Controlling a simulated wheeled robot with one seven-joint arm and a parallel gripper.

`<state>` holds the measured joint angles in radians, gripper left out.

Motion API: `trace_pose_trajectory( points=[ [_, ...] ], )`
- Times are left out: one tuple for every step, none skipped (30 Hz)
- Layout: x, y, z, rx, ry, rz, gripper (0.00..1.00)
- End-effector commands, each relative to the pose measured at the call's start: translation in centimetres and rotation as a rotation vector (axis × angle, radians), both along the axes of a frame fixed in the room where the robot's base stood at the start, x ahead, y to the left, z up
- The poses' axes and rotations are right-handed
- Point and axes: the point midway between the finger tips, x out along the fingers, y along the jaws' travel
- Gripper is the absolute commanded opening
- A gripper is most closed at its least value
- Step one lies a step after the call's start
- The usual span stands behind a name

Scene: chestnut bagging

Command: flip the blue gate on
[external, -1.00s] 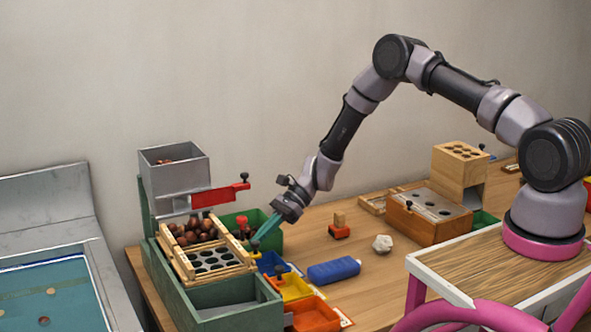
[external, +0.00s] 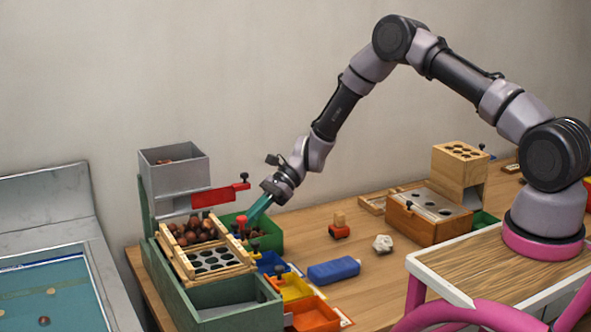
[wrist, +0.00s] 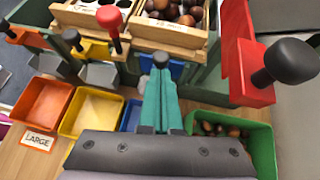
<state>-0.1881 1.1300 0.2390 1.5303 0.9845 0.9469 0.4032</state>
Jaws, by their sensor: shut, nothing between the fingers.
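My gripper (external: 253,220) has teal fingers, closed together and empty, pointing down and left beside the sorting stand. In the wrist view the closed fingers (wrist: 160,95) have their tips right by a dark knob (wrist: 161,60). Strips of blue (wrist: 175,68) show beside that knob, apparently the blue gate; the fingers hide much of it. I cannot tell whether the tips touch the knob. The blue bin (wrist: 131,116) is left of the fingers; it also shows in the external view (external: 270,262).
A red slide (external: 220,195) with a black knob sticks out above; it is close at right in the wrist view (wrist: 242,75). A green bin (wrist: 262,150) holds chestnuts. Yellow (external: 291,288) and orange (external: 318,314) bins stand nearer. A blue bottle (external: 334,271) lies on the table.

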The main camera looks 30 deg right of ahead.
Motion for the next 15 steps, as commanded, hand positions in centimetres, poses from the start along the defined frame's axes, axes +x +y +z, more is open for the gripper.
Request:
trace_pose_trajectory(
  points=[
    [-0.06, 0.04, 0.52, 0.001, 0.001, 0.001, 0.0],
    [-0.07, 0.04, 0.61, 0.001, 0.002, 0.0, 0.0],
    [-0.08, 0.04, 0.58, 0.001, 0.002, 0.0, 0.0],
    [-0.08, 0.04, 0.55, 0.001, 0.002, 0.001, 0.0],
    [-0.08, 0.05, 0.54, 0.001, 0.002, 0.001, 0.0],
    [-0.08, 0.05, 0.52, 0.001, 0.002, 0.0, 0.0],
    [-0.08, 0.05, 0.52, 0.001, 0.002, 0.0, 0.0],
    [-0.08, 0.05, 0.52, 0.001, 0.002, 0.0, 0.0],
    [-0.08, 0.04, 0.52, 0.001, 0.002, 0.0, 0.0],
    [-0.07, 0.02, 0.5, 0.001, 0.002, 0.0, 0.0],
    [-0.06, -0.02, 0.45, 0.0, 0.001, 0.0, 0.0],
    [-0.04, -0.15, 0.32, 0.0, 0.002, 0.0, 0.0],
    [-0.01, -0.3, 0.19, 0.0, 0.002, 0.0, 0.0],
    [0.02, -0.5, 0.0, 0.0, 0.002, 0.0, 0.0],
    [0.06, -0.85, -0.33, 0.0, 0.003, -0.001, 0.0]
  ],
)
